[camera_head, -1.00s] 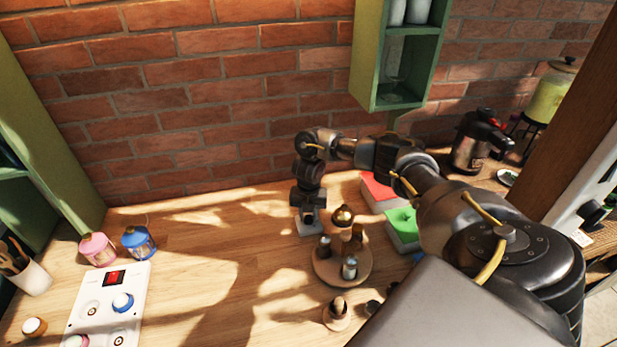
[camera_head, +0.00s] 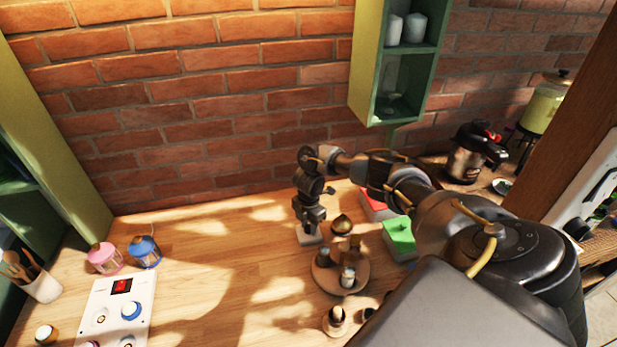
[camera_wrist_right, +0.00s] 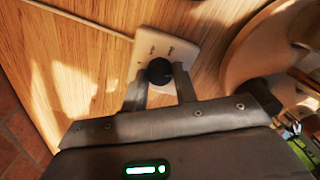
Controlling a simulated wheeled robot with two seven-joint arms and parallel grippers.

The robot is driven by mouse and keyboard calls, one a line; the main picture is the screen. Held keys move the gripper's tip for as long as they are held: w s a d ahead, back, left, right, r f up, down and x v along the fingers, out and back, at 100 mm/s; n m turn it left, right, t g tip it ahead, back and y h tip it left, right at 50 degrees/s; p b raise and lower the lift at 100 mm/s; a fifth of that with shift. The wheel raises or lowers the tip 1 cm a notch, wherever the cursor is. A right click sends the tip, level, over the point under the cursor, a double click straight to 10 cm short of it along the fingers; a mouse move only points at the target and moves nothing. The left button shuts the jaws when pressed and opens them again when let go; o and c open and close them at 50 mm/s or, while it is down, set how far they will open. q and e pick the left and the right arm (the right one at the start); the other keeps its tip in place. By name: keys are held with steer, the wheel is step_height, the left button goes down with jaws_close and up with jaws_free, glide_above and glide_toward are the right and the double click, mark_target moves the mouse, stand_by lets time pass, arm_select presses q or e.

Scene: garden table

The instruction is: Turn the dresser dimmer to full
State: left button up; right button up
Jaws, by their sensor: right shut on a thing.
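The dimmer is a small pale plate (camera_wrist_right: 176,42) with a round black knob (camera_wrist_right: 159,71), lying on the wooden table near the brick wall. In the head view the plate (camera_head: 307,237) shows only partly under my right gripper (camera_head: 308,224). My right gripper points down and is shut on the knob; in the wrist view its two fingers (camera_wrist_right: 160,90) sit on either side of the knob. Small marks on the plate are too small to read. My left gripper is not in view.
A round wooden stand (camera_head: 342,276) with several small bottles is close to the dimmer. Red and green boxes (camera_head: 399,238) stand to the right. A white panel (camera_head: 103,307) with knobs and two small lanterns are at the left. A green shelf (camera_head: 405,75) hangs above. The table's middle is clear.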

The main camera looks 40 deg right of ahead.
mark_target(309, 227)
steer(key=shift+d, duration=0.1)
stand_by(0.4)
steer(key=o, duration=1)
steer(key=shift+c, duration=0.2)
steer(key=shift+r, duration=0.25)
step_height(309, 227, up, 10)
steer(key=p, duration=0.1)
steer(key=shift+r+p, duration=0.15)
steer(key=shift+p, duration=0.15)
